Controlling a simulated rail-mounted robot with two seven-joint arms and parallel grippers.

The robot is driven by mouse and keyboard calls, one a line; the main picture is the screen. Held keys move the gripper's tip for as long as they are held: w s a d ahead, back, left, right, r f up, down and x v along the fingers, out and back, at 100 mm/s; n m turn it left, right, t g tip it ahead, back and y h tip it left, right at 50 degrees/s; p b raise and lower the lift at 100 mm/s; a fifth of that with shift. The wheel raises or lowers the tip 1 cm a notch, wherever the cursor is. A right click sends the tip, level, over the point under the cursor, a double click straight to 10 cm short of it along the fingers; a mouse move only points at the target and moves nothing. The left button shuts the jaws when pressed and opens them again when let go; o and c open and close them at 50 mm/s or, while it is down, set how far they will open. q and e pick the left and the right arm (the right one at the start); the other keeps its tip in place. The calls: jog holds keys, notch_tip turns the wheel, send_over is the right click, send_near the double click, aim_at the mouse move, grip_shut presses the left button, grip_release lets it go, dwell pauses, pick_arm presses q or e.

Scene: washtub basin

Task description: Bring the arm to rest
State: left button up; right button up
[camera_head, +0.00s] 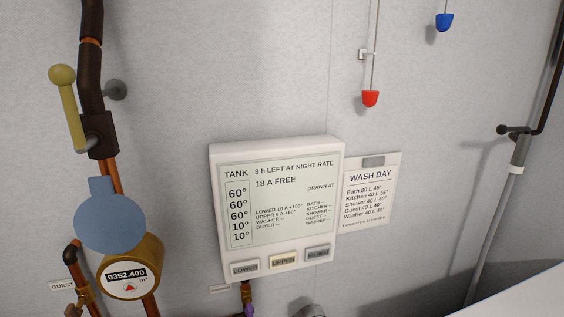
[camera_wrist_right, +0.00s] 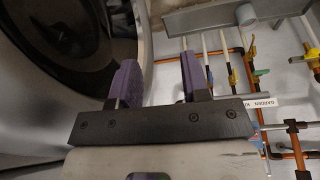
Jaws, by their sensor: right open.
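My right gripper (camera_wrist_right: 160,78) shows in the right wrist view, with its two purple fingers apart and nothing between them. It points toward a wall with pipes and valves, beside a large round dark door (camera_wrist_right: 75,35) on the left. Neither arm can be made out clearly in the head view, and my left gripper is not in view.
The head view shows a white tank panel (camera_head: 327,155) with several buttons, a "WASH DAY" card (camera_head: 370,205), a meter (camera_head: 150,265), a yellow-handled valve (camera_head: 67,105), and red (camera_head: 370,98) and blue (camera_head: 444,22) hanging pulls. Pipes (camera_wrist_right: 229,80) and a grey box (camera_wrist_right: 205,18) lie beyond the right gripper.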

pick_arm(q)
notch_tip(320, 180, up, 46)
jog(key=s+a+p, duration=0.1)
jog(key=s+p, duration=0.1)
jog(key=p, duration=4.2)
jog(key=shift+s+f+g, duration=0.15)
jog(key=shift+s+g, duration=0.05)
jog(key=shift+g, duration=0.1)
pick_arm(e)
notch_tip(320, 180, up, 47)
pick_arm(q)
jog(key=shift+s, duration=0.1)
pick_arm(e)
jog(key=shift+s, duration=0.1)
